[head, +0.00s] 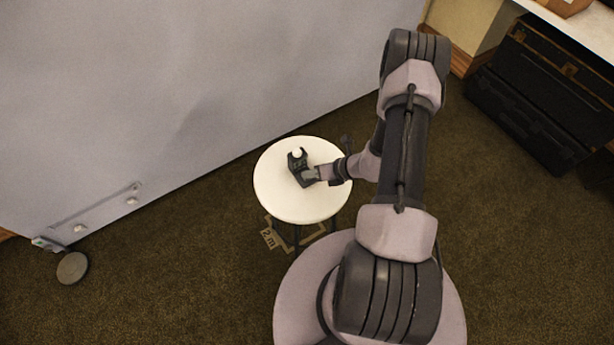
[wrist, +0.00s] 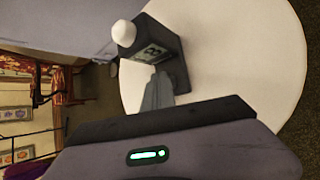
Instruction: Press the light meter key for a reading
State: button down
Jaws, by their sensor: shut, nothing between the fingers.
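The light meter (head: 297,157) is a small dark box with a white dome on top, and it stands on the round white table top (head: 280,203). In the wrist view the meter (wrist: 172,46) shows its dome at its end and a pale display on one face. My gripper (head: 308,176) is shut and empty, low over the table just in front of the meter. In the wrist view my gripper's grey fingertips (wrist: 158,86) overlap the meter's lower part; I cannot tell whether they touch it. The key is not distinguishable.
A large grey panel (head: 180,90) stands behind the table on the left. Black cases (head: 540,95) lie at the right. A tape mark reading "2 m" (head: 268,239) is on the dark carpet, and a grey disc (head: 72,268) lies at the left.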

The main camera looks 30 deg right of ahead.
jog(key=shift+r+p, duration=0.55)
jog(key=shift+r, duration=0.3)
notch_tip(320, 180, up, 5)
jog(key=p, duration=0.3)
jog(key=shift+r+p, duration=0.1)
jog(key=shift+p, duration=0.3)
